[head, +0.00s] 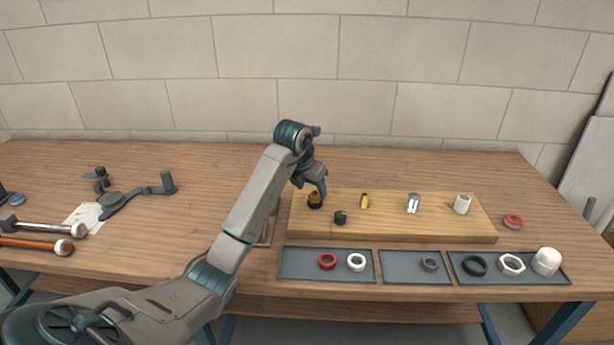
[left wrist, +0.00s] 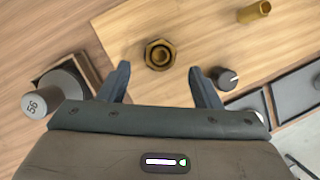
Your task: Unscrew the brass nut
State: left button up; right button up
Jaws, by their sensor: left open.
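The brass nut (left wrist: 160,54) sits on a dark threaded stud on the wooden board, seen from above in the left wrist view. In the head view the nut (head: 315,200) is at the board's left end, just below my left gripper (head: 311,184). In the left wrist view the left gripper (left wrist: 160,85) is open and empty. Its two fingertips point toward the nut, one on each side, and do not touch it. My right gripper is not in view.
The board (head: 400,232) also bears a black knob (head: 340,217), a brass tube (head: 364,201), a chrome fitting (head: 413,203) and a white cylinder (head: 462,204). Grey trays (head: 378,278) with rings and nuts lie in front. Tools lie at far left; the table behind the board is clear.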

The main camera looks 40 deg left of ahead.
aim_at(313, 195)
pick_arm(q)
jog(key=shift+x, duration=1)
jog(key=shift+w+f, duration=0.25)
jog(key=shift+f, duration=0.3)
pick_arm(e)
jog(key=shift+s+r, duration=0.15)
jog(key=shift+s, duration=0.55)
pick_arm(q)
jog(key=c, duration=1)
jog(key=o, duration=1.8)
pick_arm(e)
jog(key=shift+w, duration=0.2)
pick_arm(q)
jog(key=shift+r+p, duration=0.2)
jog(key=shift+p, duration=0.1)
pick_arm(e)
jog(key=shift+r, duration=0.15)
